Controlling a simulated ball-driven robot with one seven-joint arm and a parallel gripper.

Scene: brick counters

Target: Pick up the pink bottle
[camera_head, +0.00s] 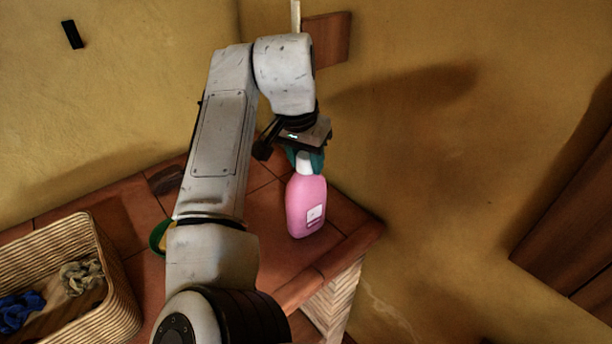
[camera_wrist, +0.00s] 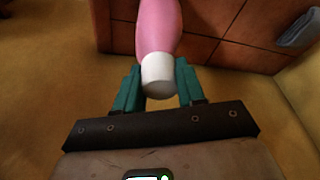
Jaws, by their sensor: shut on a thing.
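The pink bottle (camera_head: 306,205) has a white cap and a small pale label. In the head view it is upright over the tiled counter near its right corner; I cannot tell whether its base touches the tiles. My gripper (camera_head: 305,158) is above it, with its teal fingers around the white cap. In the wrist view the pink bottle (camera_wrist: 158,28) points away from me, and its white cap sits between the two teal fingers of my gripper (camera_wrist: 160,88). The gripper is shut on the bottle at its cap.
A wicker basket (camera_head: 122,290) holding blue and grey cloth stands at the lower left. A green bowl (camera_head: 157,238) is partly hidden behind my arm. The tiled counter (camera_head: 270,255) ends just right of the bottle, and a yellow wall rises behind it. A grey-blue item (camera_wrist: 298,30) lies at the wrist view's right.

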